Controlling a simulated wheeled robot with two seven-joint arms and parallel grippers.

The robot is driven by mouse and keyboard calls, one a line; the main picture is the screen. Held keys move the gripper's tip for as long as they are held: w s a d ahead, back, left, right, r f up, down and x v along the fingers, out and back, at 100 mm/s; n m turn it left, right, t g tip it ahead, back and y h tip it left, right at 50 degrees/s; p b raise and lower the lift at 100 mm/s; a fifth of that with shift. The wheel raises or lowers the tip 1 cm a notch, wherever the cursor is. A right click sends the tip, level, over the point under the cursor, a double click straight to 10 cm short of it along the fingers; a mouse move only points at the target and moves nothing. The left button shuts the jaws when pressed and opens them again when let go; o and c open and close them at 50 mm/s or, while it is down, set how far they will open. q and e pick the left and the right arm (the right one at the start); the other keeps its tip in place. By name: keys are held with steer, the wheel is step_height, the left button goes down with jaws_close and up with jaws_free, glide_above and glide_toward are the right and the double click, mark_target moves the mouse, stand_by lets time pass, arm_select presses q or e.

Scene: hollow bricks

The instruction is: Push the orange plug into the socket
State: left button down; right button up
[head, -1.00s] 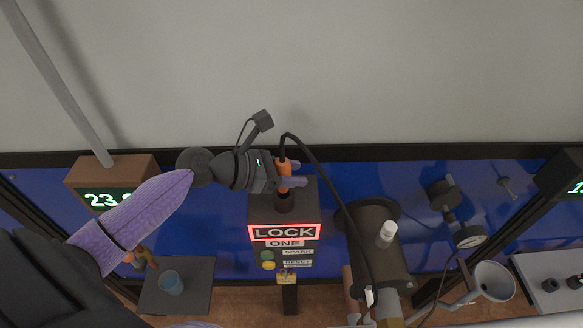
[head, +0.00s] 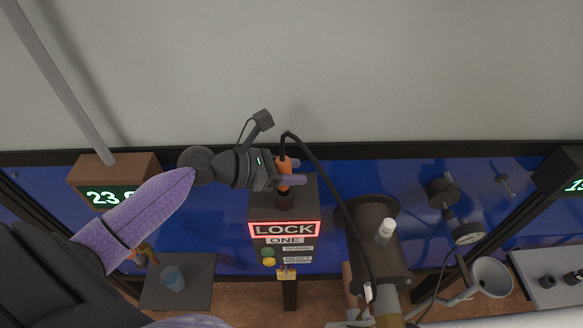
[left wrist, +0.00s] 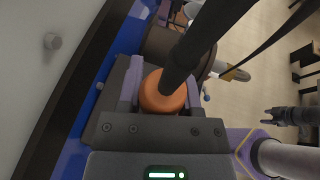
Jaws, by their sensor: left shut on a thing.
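The orange plug (head: 284,166) is upright, with a black cable arching from its top to the right. My left gripper (head: 288,180) is shut on the plug from the left. The plug's lower end meets the dark round socket (head: 284,201) on top of the grey LOCK box (head: 257,207); how deep it sits cannot be told. In the left wrist view the plug (left wrist: 160,92) is between the lilac fingers of the left gripper (left wrist: 162,88), and hides the socket. A dark pronged part (left wrist: 285,115) at the right may be my right gripper, but it is too small to be sure.
The box front shows a red-lit LOCK sign (head: 284,229). A dark cylinder (head: 370,240) with a white knob stands close right, the cable passing over it. A blue cup (head: 172,280) stands on a grey shelf at the left. A funnel (head: 492,278) is at the right.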

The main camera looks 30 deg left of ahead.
mark_target(291, 189)
arm_select(q)
steer(key=shift+r+p, duration=0.1)
steer(key=shift+p, duration=0.3)
steer(key=shift+f+b, duration=1.4)
steer(key=shift+f, duration=0.9)
steer(key=shift+c, duration=1)
jaws_free()
steer(key=b+v, duration=0.1)
steer(key=v, duration=0.8)
steer(key=shift+f, duration=0.15)
steer(key=shift+s+a+r, duration=0.3)
steer(key=shift+s, duration=0.05)
